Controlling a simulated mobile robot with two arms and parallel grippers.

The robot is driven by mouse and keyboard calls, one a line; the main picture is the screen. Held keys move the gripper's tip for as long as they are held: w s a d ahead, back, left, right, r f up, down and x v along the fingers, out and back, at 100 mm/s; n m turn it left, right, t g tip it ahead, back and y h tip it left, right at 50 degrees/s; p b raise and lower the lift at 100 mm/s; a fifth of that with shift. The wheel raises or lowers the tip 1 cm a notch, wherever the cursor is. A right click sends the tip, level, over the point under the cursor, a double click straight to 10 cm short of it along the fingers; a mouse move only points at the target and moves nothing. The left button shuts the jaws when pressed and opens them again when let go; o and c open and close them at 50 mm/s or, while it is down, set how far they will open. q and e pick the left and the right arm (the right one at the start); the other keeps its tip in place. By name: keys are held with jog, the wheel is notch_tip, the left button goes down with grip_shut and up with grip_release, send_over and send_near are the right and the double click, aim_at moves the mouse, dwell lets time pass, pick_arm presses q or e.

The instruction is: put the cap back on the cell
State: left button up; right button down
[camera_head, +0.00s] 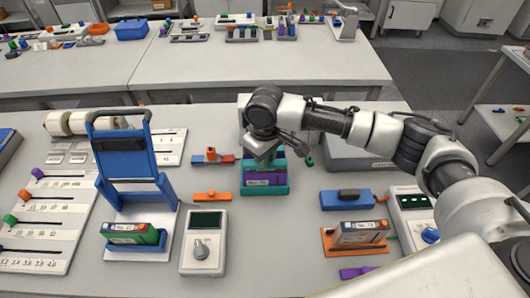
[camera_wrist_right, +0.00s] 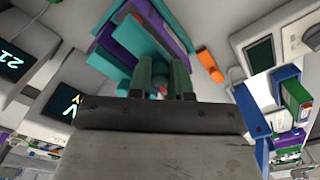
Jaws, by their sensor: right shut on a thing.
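My right gripper (camera_head: 262,158) is over the back part of a teal holder (camera_head: 264,190) with a purple block (camera_head: 264,179) in it. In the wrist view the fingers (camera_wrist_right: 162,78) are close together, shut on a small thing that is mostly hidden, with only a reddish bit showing. I cannot tell whether this is the cap or whether it touches the holder. A green and grey labelled cell (camera_head: 132,230) sits in the blue stand (camera_head: 162,190) at left. A grey-brown labelled cell (camera_head: 360,231) sits in an orange cradle (camera_head: 328,243) at right. My left gripper is not in view.
An orange piece (camera_head: 211,196) lies left of the holder, above a grey meter (camera_head: 204,243). A red and blue piece (camera_head: 212,157) lies farther back. A blue block (camera_head: 346,199) and a meter with a green display (camera_head: 414,202) are at right. The table front centre is clear.

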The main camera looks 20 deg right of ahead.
jog(key=shift+r+p, duration=0.1)
jog(key=shift+p, duration=0.45)
dwell(0.5)
jog(key=shift+f+p, duration=0.2)
jog(key=shift+p, duration=0.9)
dwell(1.2)
jog(key=shift+f+p, duration=0.3)
jog(key=shift+f, duration=0.15)
dwell(0.7)
jog(key=shift+c, duration=2.4)
grip_release()
